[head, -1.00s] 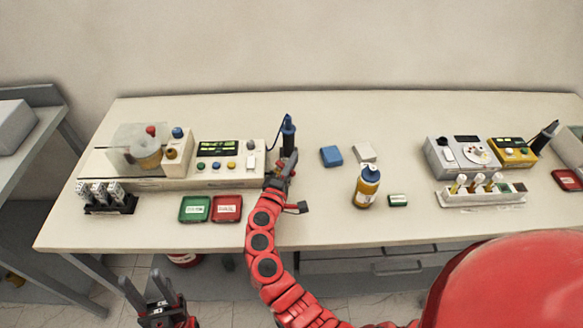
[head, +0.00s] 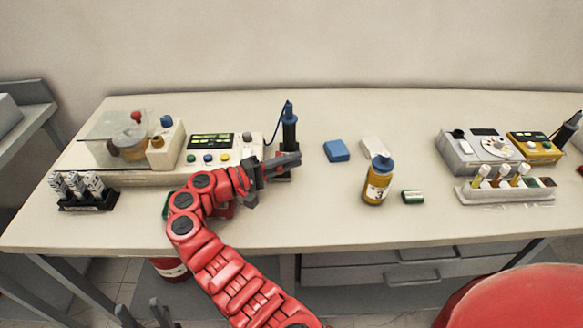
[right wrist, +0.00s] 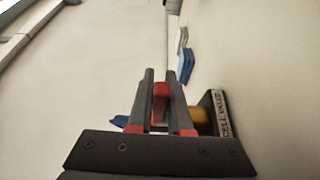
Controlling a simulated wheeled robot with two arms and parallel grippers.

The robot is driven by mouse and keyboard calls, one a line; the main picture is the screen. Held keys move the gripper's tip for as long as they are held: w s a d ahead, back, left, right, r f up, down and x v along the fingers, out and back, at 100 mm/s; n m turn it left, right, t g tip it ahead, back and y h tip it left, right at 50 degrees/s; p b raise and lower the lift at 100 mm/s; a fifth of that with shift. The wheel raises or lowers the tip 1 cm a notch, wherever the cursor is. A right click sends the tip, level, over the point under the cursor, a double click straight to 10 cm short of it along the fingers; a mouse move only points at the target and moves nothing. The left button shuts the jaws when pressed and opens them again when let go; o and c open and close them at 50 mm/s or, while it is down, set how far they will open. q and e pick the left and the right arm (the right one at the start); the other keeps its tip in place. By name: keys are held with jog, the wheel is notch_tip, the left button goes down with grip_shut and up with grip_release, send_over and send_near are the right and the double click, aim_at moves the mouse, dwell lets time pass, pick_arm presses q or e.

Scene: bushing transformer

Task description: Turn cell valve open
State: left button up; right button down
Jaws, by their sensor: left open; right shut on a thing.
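The cell valve shows in the right wrist view as a black plate lettered "CELL VALVE" (right wrist: 222,115) with a brass-yellow body (right wrist: 199,116) beside it. A red handle (right wrist: 160,103) sits between the fingers of my right gripper (right wrist: 160,76), which is shut on it. In the head view my right gripper (head: 284,162) lies at the right end of the long white instrument (head: 130,177), fingers pointing right, and hides most of the valve. My left gripper (head: 143,308) is open and empty, low at the left below the table's front edge.
A black stand with a blue-topped probe (head: 289,130) stands just behind my right gripper. To the right are a blue block (head: 336,151), a white block (head: 373,147), a brown bottle (head: 377,182) and a small green item (head: 413,196). My right arm mostly covers the coloured trays.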

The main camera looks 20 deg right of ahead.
jog(key=shift+m+g+b, duration=0.3)
jog(key=shift+g, duration=0.2)
jog(key=c, duration=0.8)
grip_release()
jog(key=shift+c, duration=0.2)
